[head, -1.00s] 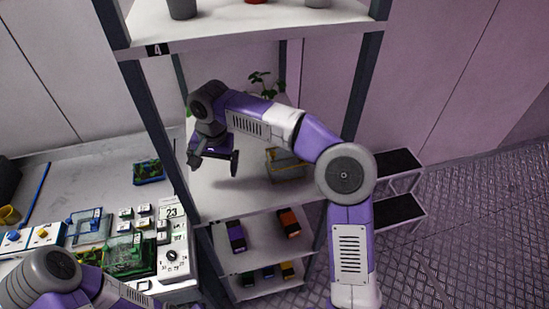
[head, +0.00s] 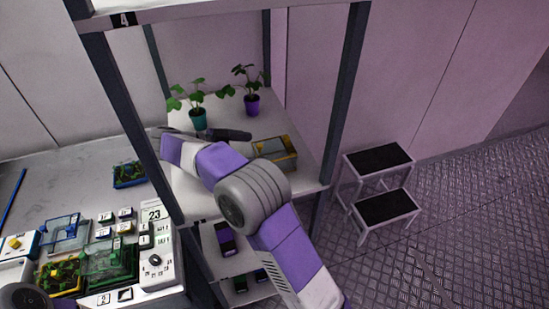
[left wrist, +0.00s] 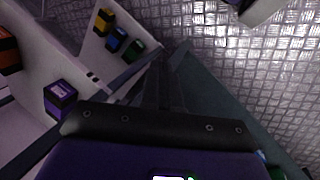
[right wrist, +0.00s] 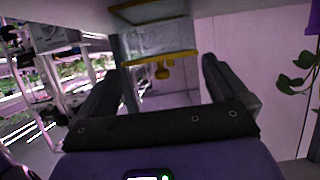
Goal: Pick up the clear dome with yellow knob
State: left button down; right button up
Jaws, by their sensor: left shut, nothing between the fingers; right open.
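A clear box-shaped cover with yellow edging (head: 285,153) sits on the rack's middle shelf, to the right in the head view. In the right wrist view, the clear cover (right wrist: 150,45) shows upside down, with its yellow knob (right wrist: 163,72) pointing down in the picture. My right gripper (right wrist: 165,80) is open and empty; its fingers stand either side of the knob in that view, apart from it. In the head view my right arm hides much of this gripper. My left gripper (left wrist: 170,62) is shut and empty, near the lower shelves.
Two potted plants, one in a teal pot (head: 198,119) and one in a purple pot (head: 252,105), stand behind on the shelf (head: 303,172). Dark rack posts (head: 345,95) frame it. A step stool (head: 385,207) stands right. A workbench (head: 60,170) with several devices is left.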

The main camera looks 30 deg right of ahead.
aim_at(262, 150)
jog(key=x, duration=0.7)
jog(key=shift+b, duration=0.4)
jog(key=c, duration=0.7)
